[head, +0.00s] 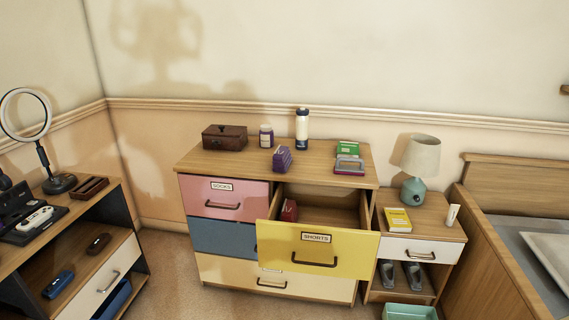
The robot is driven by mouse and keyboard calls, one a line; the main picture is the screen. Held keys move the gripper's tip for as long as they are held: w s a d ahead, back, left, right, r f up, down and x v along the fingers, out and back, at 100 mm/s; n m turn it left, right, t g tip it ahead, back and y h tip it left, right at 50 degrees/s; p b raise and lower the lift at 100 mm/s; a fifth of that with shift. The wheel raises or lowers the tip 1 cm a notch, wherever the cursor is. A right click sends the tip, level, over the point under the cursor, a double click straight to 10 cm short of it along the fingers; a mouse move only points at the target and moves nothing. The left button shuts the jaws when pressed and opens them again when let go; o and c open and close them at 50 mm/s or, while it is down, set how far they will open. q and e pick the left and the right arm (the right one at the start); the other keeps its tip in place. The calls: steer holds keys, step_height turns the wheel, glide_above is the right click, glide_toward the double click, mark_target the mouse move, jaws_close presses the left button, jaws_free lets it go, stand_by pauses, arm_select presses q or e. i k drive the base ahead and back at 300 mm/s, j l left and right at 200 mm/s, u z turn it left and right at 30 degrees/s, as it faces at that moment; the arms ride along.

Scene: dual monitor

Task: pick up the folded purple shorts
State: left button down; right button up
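The folded purple shorts (282,159) appear as a small purple bundle on top of the wooden dresser (225,163), near its front edge. Below and to their right, the yellow drawer labelled SHORTS (317,247) is pulled open. A dark red folded item (290,210) lies inside it at the left. Neither of my grippers is in the head view.
The dresser top also holds a brown box (225,137), a jar (266,136), a dark and white bottle (302,128) and a green item (348,149). A nightstand with a lamp (419,158) stands right. A shelf unit (85,235) stands left. Carpet shows between.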

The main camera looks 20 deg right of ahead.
mark_target(282, 158)
steer(key=i+j+z, duration=0.15)
steer(key=i+z, duration=0.3)
steer(key=i+j+z, duration=0.25)
steer(key=z, duration=0.2)
steer(key=i+j+z, duration=0.65)
steer(key=j+z, duration=0.25)
steer(key=i+j+z, duration=0.15)
steer(key=j+z, duration=0.3)
steer(key=j, duration=0.2)
